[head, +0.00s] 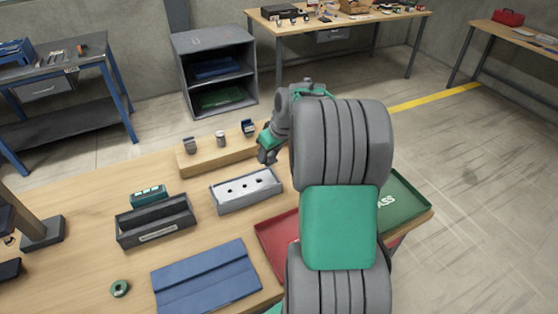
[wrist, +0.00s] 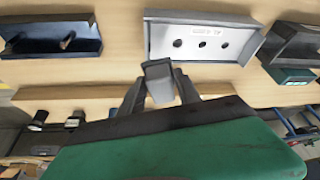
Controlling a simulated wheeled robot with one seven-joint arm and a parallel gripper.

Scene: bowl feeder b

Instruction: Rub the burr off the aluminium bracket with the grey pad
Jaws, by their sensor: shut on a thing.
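The aluminium bracket (head: 245,186) is a pale plate with several dark holes, lying in a grey open-topped holder (head: 232,208) on the wooden table. It also shows in the wrist view (wrist: 220,42), with small print on it. My gripper (head: 266,155) is beyond the bracket and to its right in the head view, near the right end of a wooden strip. In the wrist view its fingers (wrist: 160,88) are shut on a small grey block, the grey pad (wrist: 158,70). The pad appears apart from the bracket. I cannot make out the burr.
The wooden strip (head: 208,163) behind the holder carries several small items. A dark labelled tray (head: 155,228) stands left, a folded blue mat (head: 205,275) in front. A red tray (head: 275,240) and green tray (head: 408,205) lie right, partly hidden by my arm. Bare tabletop surrounds the green ring (head: 120,288).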

